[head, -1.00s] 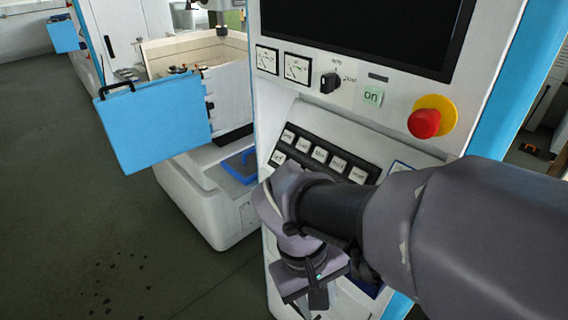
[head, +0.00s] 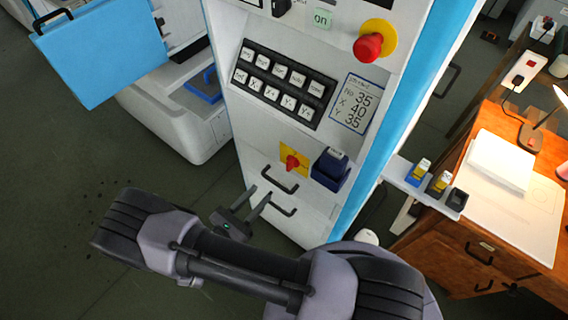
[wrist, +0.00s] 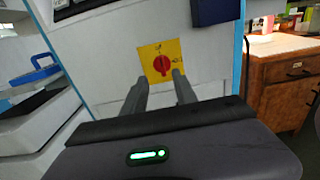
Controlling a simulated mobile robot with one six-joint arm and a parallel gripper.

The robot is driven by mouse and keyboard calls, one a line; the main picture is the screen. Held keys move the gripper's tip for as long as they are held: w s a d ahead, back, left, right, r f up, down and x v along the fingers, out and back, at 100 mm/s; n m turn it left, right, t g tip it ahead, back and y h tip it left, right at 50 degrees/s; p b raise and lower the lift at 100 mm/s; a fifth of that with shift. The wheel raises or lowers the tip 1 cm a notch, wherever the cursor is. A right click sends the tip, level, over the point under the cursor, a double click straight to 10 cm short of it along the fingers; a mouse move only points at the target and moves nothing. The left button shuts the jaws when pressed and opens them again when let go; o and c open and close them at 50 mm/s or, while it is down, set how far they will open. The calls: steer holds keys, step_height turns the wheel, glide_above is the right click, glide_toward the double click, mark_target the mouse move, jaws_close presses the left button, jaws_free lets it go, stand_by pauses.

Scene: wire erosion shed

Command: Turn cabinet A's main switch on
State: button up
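The main switch is a red rotary knob (head: 292,162) on a yellow plate low on the front of the white cabinet (head: 245,130). In the wrist view the knob (wrist: 161,64) is straight ahead, just beyond and between the fingertips, its handle looking about upright. Small marks on the plate are too blurred to read. My gripper (head: 261,191) is open and empty, its two fingers pointing at the switch from the front. In the wrist view the fingers (wrist: 160,79) appear apart from the knob. No label naming the cabinet is legible.
A dark blue box (head: 331,168) is mounted right of the switch, and black handles (head: 280,181) sit below. Above are a keypad (head: 283,82) and a red emergency button (head: 369,47). A wooden desk (head: 470,220) stands at right. The floor at left is clear.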

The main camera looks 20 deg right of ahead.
mark_target(287, 164)
steer(key=x, duration=1.2)
steer(key=shift+w+d+b, duration=0.15)
steer(key=shift+d+b, duration=0.15)
steer(key=shift+d, duration=0.05)
jaws_close()
